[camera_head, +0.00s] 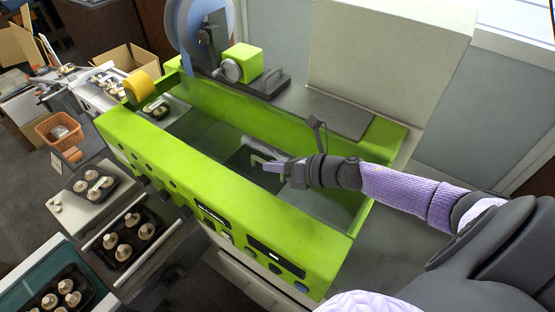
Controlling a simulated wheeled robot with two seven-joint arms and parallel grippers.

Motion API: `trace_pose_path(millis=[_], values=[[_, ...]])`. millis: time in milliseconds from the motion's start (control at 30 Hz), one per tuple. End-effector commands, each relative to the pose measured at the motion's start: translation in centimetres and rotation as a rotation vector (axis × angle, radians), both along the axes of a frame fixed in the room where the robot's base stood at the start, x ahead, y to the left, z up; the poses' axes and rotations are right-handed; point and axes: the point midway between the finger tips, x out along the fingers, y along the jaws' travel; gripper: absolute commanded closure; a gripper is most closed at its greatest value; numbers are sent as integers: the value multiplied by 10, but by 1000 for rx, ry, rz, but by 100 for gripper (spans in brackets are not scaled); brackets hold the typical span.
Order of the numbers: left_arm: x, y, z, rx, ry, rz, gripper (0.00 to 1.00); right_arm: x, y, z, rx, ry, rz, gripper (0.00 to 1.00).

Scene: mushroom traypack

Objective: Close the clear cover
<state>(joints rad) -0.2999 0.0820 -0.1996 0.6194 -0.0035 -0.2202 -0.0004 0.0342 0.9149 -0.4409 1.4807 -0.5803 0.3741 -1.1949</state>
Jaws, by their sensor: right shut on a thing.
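The green machine (215,203) fills the middle of the view, with a long opening in its top. The clear cover (312,202) is hard to make out; a faint see-through surface shows over the right part of this opening, and its edges and exact tilt cannot be told. My right gripper (264,163) reaches in from the right over the opening. Its jaws are shut on what looks like an edge or handle of the clear cover, though the contact is small and partly hidden by the fingers. My left gripper is not in view.
Black trays of mushrooms (137,236) lie at the left. A tall beige panel (385,60) rises behind.

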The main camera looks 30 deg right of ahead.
Motion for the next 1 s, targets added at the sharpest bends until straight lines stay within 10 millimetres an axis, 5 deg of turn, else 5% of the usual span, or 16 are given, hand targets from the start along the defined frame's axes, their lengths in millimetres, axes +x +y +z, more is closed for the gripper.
trace_pose_path(millis=[167, 200, 367, 733, 1000], values=[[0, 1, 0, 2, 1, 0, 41, -2, 0, -3, -1, 10, 1, 100], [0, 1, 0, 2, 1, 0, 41, -2, 0, -4, -2, 11, 2, 81], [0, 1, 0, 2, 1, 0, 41, -2, 0, -3, 0, 9, 3, 50], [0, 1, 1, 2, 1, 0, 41, -8, -3, -1, 1, 9, 2, 50], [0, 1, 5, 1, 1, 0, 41, -46, -29, 15, 0, 14, 2, 50]])
